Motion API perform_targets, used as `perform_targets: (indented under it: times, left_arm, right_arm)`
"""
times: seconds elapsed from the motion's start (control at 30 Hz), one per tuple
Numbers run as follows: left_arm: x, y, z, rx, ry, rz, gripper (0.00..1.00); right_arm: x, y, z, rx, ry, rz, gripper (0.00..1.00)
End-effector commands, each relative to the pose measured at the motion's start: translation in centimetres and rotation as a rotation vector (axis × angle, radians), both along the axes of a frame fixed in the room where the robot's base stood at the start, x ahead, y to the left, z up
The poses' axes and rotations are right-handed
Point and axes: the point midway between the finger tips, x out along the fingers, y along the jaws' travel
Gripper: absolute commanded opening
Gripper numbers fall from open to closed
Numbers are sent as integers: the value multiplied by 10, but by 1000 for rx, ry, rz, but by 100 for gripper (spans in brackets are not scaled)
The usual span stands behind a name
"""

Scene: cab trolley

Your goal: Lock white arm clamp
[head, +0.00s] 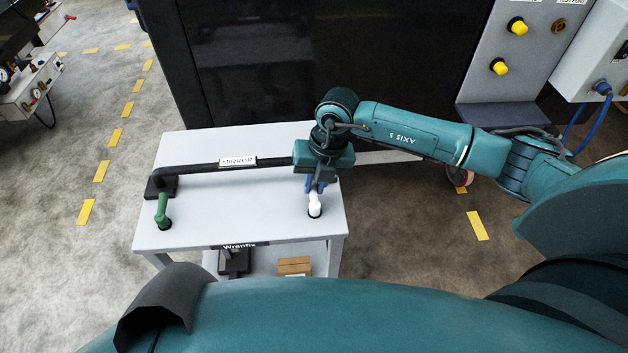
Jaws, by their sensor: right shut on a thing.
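The white arm clamp (315,204) stands near the right front corner of the white trolley top (240,222). My right gripper (317,186) points down over it and is shut on its upper part; the fingers and wrist hide that part. A black mirror arm (202,167) with a MIRROR label (238,161) lies across the trolley from a black block at the left toward my right wrist, which hides its right end. A green clamp (162,210) stands at the left, upright near the black block. My left gripper is out of view.
The trolley's lower shelf holds a brown box (294,266) and a dark item (233,262). A dark cabinet (330,65) stands right behind the trolley. A panel with yellow knobs (518,26) is at the upper right.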

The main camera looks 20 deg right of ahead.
Motion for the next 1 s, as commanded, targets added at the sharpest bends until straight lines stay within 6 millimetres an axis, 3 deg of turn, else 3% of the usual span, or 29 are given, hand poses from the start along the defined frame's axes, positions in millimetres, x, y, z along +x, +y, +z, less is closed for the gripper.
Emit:
perform_targets:
  times: [0.33,0.37,0.6,0.87,1.0]
  left_arm:
    - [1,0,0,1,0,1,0]
    - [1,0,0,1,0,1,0]
    - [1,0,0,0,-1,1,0]
    - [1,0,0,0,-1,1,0]
    - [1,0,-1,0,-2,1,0]
  right_arm:
    - [2,-1,1,0,-4,-7,0]
    - [2,-1,1,0,-4,-7,18]
    - [1,-1,0,-1,-2,-5,37]
    - [0,-1,1,0,-1,-3,37]
    - [1,-4,14,-1,-4,-4,37]
